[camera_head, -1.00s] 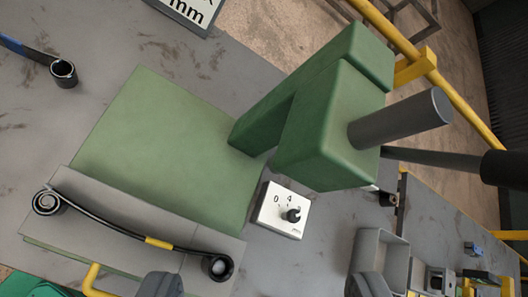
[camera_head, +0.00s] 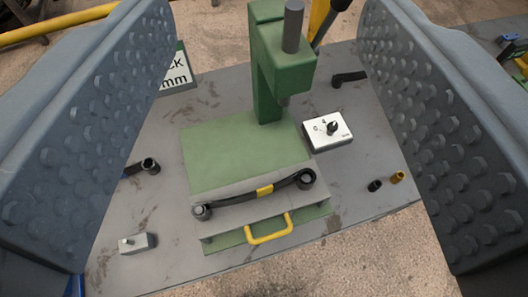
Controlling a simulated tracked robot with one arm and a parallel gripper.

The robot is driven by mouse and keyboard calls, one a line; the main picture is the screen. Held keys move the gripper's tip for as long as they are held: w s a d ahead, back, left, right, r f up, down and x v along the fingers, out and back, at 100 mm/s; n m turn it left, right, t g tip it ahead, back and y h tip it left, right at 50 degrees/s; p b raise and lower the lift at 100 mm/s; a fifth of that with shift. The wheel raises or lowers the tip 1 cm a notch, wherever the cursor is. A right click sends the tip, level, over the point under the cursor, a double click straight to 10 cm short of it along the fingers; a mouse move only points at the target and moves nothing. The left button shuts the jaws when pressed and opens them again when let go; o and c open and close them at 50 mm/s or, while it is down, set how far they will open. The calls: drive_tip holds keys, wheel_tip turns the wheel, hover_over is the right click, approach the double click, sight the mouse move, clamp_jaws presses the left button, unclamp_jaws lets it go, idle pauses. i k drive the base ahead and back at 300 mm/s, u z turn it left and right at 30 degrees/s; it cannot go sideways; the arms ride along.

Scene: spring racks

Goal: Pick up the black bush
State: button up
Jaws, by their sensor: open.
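The black bush (camera_head: 375,186) is a small dark cylinder on the grey bench top, right of the green press and beside a yellow bush (camera_head: 398,177). My gripper (camera_head: 266,140) is open, its two studded grey jaws wide apart at the left and right of the view. Nothing is held between them. The black bush shows in the gap, close to the right jaw in the picture and well below the jaws on the bench.
A green press (camera_head: 282,66) stands at the back of the bench. A leaf spring with a yellow band (camera_head: 265,190) lies in front of its plate, above a yellow handle (camera_head: 268,230). A white dial box (camera_head: 328,131) stands right of the press; a small grey block (camera_head: 137,243) is at front left.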

sight(375, 185)
drive_tip(key=z, duration=0.9)
drive_tip(key=k, duration=1.65)
drive_tip(key=u, duration=0.5)
drive_tip(key=i, duration=0.9)
